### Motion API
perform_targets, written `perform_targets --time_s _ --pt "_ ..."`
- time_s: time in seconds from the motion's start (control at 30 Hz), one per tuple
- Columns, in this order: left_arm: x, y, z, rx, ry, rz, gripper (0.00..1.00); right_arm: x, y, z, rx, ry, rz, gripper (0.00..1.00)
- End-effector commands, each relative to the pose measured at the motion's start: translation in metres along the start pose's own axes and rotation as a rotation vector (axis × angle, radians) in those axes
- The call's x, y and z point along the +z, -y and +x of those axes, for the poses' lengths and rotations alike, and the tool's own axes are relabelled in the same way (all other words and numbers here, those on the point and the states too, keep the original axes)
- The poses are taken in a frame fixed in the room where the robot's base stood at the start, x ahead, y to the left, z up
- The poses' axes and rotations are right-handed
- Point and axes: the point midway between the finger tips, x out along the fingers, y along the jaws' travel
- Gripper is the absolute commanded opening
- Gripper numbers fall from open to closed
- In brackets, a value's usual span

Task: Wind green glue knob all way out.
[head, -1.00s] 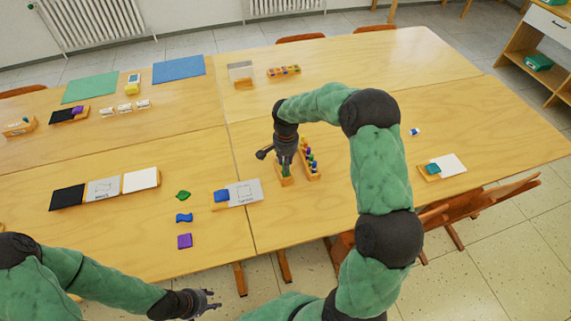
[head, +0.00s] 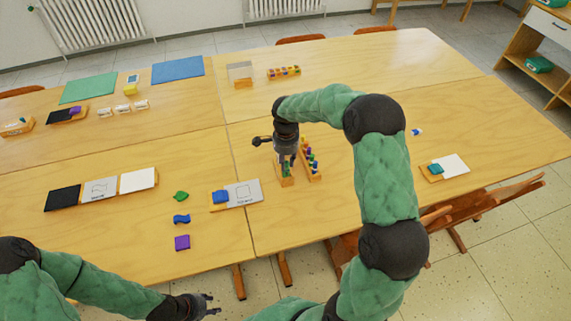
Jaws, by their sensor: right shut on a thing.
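A green glue stick (head: 286,172) stands in a small wooden holder (head: 286,182) near the middle of the tables. My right gripper (head: 286,161) points down from above and is shut on the green glue stick at its top. The fingers hide the knob, so how far it is wound cannot be seen. My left gripper (head: 208,304) is empty off the table's front edge, with its fingers apart.
A wooden rack (head: 312,172) of several coloured glue sticks stands close to the right of the holder. A grey card (head: 242,193) with a blue piece lies to the left. The table to the right is mostly clear.

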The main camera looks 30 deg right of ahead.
Motion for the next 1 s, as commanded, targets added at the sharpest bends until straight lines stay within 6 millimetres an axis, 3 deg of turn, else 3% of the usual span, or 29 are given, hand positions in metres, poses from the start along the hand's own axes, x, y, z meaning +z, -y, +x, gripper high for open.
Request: perform_targets --time_s 0.2,0.5,0.53,0.77,0.8,1.0 --pt "-0.0002 0.0017 0.0048 0.000 0.000 0.000 0.40 0.0001 -0.0001 0.0007 0.000 0.000 0.116 0.12" --pt "-0.0002 0.0017 0.0047 0.000 0.000 0.000 0.40 0.0002 -0.0002 0.0001 0.001 0.000 0.134 0.12" --pt "-0.0002 0.0017 0.0047 0.000 0.000 0.000 0.40 0.0002 -0.0002 0.0001 0.001 0.000 0.133 0.31" --pt "-0.0002 0.0017 0.0047 0.000 0.000 0.000 0.40 0.0002 -0.0001 0.0001 0.000 0.000 0.132 0.83" --pt "-0.0002 0.0017 0.0047 0.000 0.000 0.000 0.40 0.0002 -0.0001 0.0001 0.000 0.000 0.132 0.88" --pt "-0.0002 0.0017 0.0047 0.000 0.000 0.000 0.40 0.0001 0.0001 -0.0001 0.000 0.000 0.132 0.88"
